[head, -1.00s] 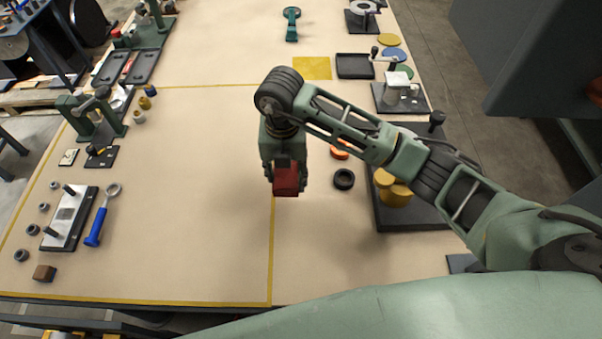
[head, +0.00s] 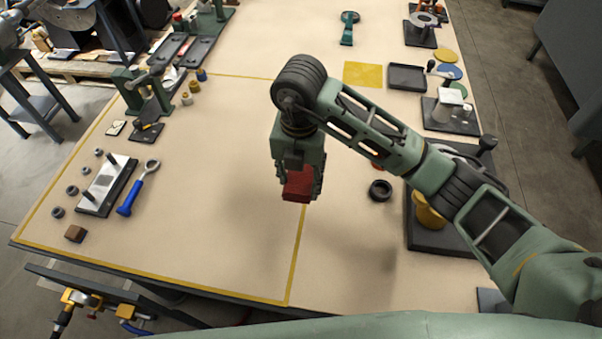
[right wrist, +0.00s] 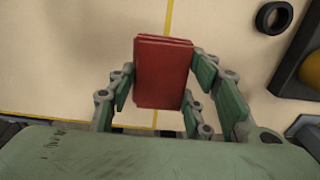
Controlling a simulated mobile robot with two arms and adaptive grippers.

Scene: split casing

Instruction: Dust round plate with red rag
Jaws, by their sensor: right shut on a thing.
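The red rag (head: 297,187) is a folded dark red block. It is held in my right gripper (head: 300,178), which points down over the table beside a yellow line. In the right wrist view the rag (right wrist: 163,72) sits between the fingers of the gripper (right wrist: 160,85). Flat round discs in yellow (head: 445,56), blue (head: 449,72) and green (head: 458,89) lie at the back right, well apart from the gripper. I cannot tell which one is the round plate. My left gripper is not in view.
A black ring (head: 380,190) lies right of the gripper. A dark base with a yellow cylinder (head: 429,214) is partly behind my right arm. The table's middle left is clear.

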